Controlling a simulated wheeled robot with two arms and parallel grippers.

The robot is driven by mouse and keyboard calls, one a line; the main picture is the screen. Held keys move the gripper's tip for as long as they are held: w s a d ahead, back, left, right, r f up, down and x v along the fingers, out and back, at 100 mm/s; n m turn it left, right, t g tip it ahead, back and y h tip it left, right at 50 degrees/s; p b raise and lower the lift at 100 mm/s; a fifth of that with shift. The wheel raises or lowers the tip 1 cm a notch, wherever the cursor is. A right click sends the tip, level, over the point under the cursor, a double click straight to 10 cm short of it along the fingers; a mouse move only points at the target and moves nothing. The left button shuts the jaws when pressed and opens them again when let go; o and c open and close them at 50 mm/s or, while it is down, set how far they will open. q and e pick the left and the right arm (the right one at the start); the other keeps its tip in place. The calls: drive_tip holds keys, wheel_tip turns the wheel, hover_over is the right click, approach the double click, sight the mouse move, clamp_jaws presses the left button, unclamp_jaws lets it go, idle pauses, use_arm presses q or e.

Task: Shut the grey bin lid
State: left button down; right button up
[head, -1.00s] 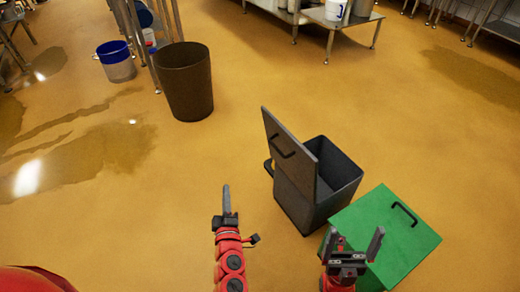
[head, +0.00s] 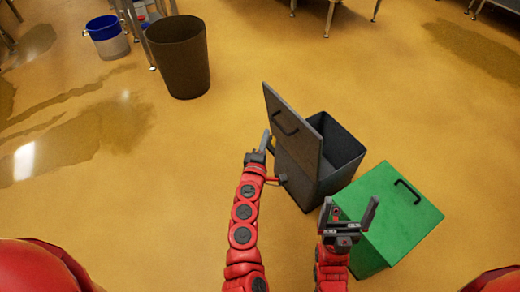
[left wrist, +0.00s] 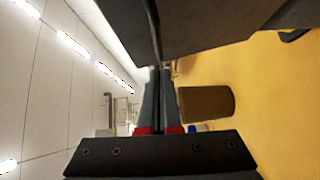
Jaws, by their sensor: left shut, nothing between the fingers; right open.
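The grey bin (head: 345,155) stands open on the floor, its inside showing. Its grey lid (head: 290,115) stands raised, roughly upright, on the bin's left side, with a dark handle on the face towards me. My left gripper (head: 265,142) is shut and empty, at the left edge of the lid. In the left wrist view its closed fingers (left wrist: 158,85) point at a dark grey panel (left wrist: 215,25) close ahead; whether they touch it I cannot tell. My right gripper (head: 350,212) is open and empty, in front of the green bin.
A green bin (head: 385,215) with a shut lid and black handle stands right of the grey bin, close to it. A brown bin (head: 180,60) and a blue-rimmed bucket (head: 107,38) stand at the back left.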

use_arm(q)
drive_tip(key=shift+w+d, duration=0.4)
drive_tip(key=shift+d, duration=0.25)
drive_tip(key=shift+w+d, duration=0.4)
drive_tip(key=shift+d, duration=0.25)
